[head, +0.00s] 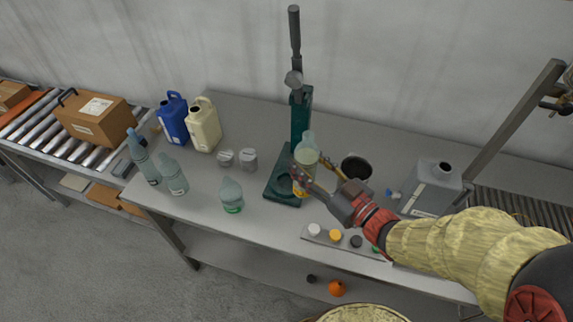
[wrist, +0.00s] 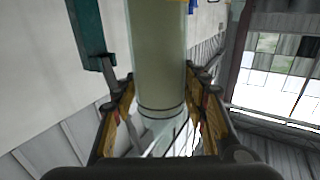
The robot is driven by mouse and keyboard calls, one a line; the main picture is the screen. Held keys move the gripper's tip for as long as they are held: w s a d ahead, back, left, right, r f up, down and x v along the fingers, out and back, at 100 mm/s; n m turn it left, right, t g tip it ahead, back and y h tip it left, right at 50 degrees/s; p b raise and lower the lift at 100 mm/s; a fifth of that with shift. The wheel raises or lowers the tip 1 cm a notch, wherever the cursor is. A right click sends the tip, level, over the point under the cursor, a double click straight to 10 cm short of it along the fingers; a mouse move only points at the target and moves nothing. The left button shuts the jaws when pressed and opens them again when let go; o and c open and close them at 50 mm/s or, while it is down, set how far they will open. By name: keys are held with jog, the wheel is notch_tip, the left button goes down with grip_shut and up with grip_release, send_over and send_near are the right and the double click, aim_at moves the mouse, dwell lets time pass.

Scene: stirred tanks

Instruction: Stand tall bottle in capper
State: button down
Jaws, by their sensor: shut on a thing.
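The capper is a dark green press with an upright column (head: 301,115), a grey lever on top and a flat base (head: 284,192) with a round seat. A tall clear bottle with pale yellow-green contents (head: 306,152) is upright in my gripper (head: 316,179), just right of the column and over or beside the base's right part. I cannot tell whether its bottom touches anything. In the wrist view the bottle (wrist: 157,50) fills the space between the yellow-padded fingers (wrist: 162,110), which are shut on it. The capper's green column (wrist: 88,30) shows at upper left there.
Two tall bottles (head: 143,160) (head: 174,177) and a squat green-based bottle (head: 231,196) stand left. Blue (head: 172,122) and cream (head: 204,128) jugs stand behind. A black cup (head: 356,168), grey can (head: 434,188) and strip of caps (head: 335,236) are right of the capper.

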jog(key=w+a+f+b, duration=0.4)
jog(key=w+f+b, duration=0.1)
jog(key=w+f, duration=0.6)
jog(key=shift+w+a+f, duration=0.2)
jog(key=shift+f, duration=0.35)
jog(key=shift+b, duration=0.3)
jog(key=shift+f, duration=0.2)
jog(key=c, duration=1)
grip_release()
